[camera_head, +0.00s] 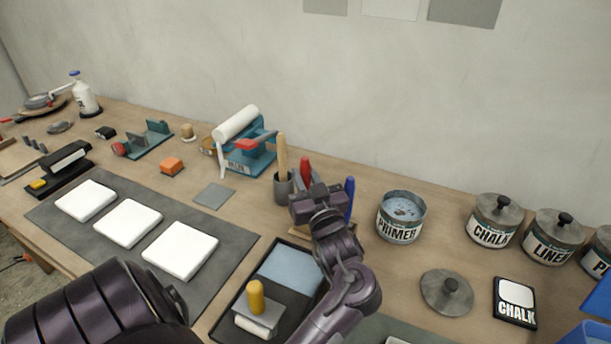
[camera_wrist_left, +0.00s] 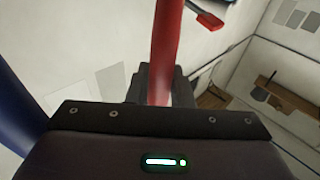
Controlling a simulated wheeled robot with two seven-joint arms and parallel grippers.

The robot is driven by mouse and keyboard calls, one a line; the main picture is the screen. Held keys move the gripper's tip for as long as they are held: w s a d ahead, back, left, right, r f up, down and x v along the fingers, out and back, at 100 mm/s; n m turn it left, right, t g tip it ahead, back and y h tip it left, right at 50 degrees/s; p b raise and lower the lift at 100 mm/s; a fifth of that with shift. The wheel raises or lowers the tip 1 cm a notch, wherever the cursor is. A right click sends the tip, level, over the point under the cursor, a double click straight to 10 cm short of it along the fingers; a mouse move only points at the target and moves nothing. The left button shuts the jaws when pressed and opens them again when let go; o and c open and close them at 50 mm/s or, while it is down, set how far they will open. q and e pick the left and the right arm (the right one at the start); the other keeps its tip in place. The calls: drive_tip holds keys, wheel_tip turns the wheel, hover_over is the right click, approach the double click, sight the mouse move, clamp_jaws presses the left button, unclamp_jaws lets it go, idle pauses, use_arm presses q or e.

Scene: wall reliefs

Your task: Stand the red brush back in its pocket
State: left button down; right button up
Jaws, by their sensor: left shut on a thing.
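The red brush (camera_head: 305,169) stands roughly upright at the back of the table. Its red handle also shows in the left wrist view (camera_wrist_left: 166,45), rising between the dark fingers. My left gripper (camera_head: 308,191) is shut on the red brush. The gripper hides the brush's lower end and the pocket below, so I cannot tell whether the brush is inside it. A brush with a pale wooden handle (camera_head: 282,153) stands in a grey pocket (camera_head: 283,187) to the left. A blue brush (camera_head: 349,198) stands close on the right. My right gripper is not in view.
A primer tin (camera_head: 400,230) stands right of the blue brush, with chalk (camera_head: 491,234) and liner (camera_head: 552,246) tins beyond. A teal roller stand (camera_head: 248,160) is to the left. A black tray (camera_head: 228,318) with a yellow-handled tool (camera_head: 256,297) lies in front. Bare table shows around the loose lid (camera_head: 447,292).

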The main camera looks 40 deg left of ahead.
sight(305, 159)
use_arm(q)
drive_tip(key=shift+f+b, duration=0.45)
drive_tip(key=shift+f, duration=0.35)
drive_tip(key=c, duration=0.7)
unclamp_jaws()
drive_tip(key=shift+r, duration=0.15)
drive_tip(key=shift+r+p, duration=3.8)
drive_tip(key=shift+r, duration=0.15)
drive_tip(key=shift+f, duration=0.15)
